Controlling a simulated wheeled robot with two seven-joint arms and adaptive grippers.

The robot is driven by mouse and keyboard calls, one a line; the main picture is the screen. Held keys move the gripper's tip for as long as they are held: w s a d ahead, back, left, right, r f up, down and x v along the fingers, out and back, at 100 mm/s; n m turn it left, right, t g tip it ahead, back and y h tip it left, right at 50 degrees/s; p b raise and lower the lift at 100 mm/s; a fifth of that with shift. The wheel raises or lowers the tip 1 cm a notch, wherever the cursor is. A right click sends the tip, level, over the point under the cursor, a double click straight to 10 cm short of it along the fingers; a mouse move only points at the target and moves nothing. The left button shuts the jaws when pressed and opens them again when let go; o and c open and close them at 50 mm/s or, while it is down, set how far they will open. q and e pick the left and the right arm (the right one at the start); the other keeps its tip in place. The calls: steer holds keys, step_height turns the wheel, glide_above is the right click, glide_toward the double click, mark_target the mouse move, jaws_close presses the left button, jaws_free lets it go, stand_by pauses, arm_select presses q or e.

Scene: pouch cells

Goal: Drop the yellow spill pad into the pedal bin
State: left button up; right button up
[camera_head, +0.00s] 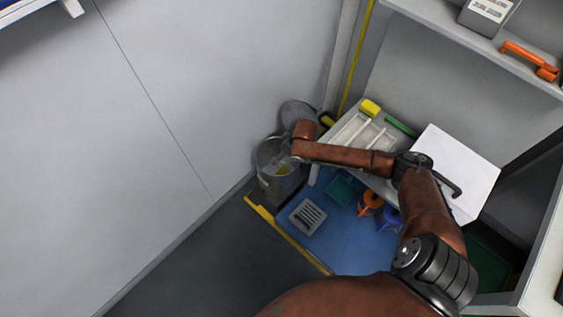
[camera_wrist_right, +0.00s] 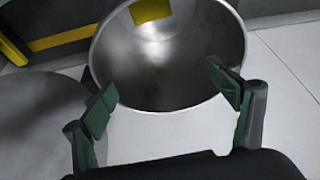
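The pedal bin (camera_head: 268,184) is a grey metal bin beside the wall, with its round lid (camera_head: 299,112) up. It fills the top of the right wrist view (camera_wrist_right: 185,75), with the lid (camera_wrist_right: 35,120) at lower left. A yellow pad (camera_head: 283,170) lies inside the bin; part of it shows in the right wrist view (camera_wrist_right: 151,11), cut by the frame edge. My right gripper (camera_wrist_right: 168,92) is open and empty, its green fingers apart over the bin mouth. My left gripper is not in view.
A worktop right of the bin holds a pale tray (camera_head: 350,133), a yellow block (camera_head: 370,108) and a white sheet (camera_head: 470,165). A grey slotted crate (camera_head: 307,216) and orange and blue items are on the blue floor area. Dark floor (camera_head: 220,262) is clear.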

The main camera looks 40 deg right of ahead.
steer(key=shift+r, duration=0.1)
step_height(320, 180, up, 10)
steer(key=shift+f, duration=0.1)
stand_by(0.5)
stand_by(0.4)
